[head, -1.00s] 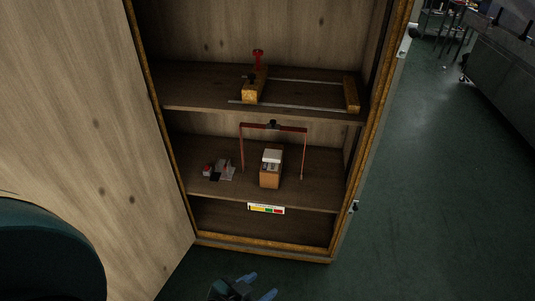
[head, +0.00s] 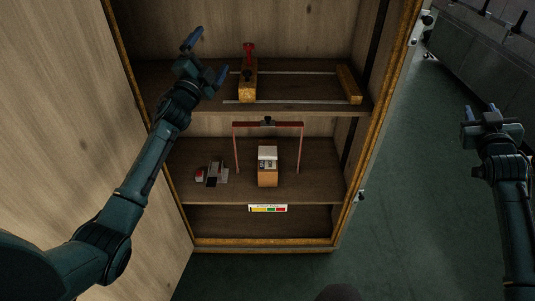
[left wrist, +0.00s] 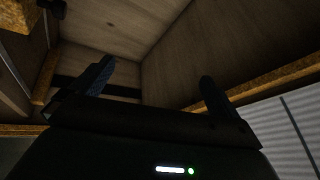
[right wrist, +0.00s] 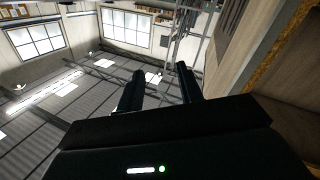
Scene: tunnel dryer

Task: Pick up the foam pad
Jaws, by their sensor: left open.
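On the middle shelf, a small group of flat red, white, grey and dark pieces (head: 213,173) lies left of centre. A wooden box (head: 268,178) with a white block (head: 267,152) on top stands beside it. I cannot tell for sure which of these is the foam pad. My left gripper (head: 207,58) is open and empty, raised in front of the upper shelf's left side; its spread fingers also show in the left wrist view (left wrist: 155,80). My right gripper (head: 494,120) is open and empty, outside the cabinet to the right; its fingers show apart in the right wrist view (right wrist: 160,78).
A wooden clamp frame (head: 247,85) with a red knob lies on the upper shelf (head: 190,98). A thin red frame (head: 268,124) stands around the box on the middle shelf (head: 318,185). The open door (head: 85,130) is at left. The floor (head: 400,215) at right is clear.

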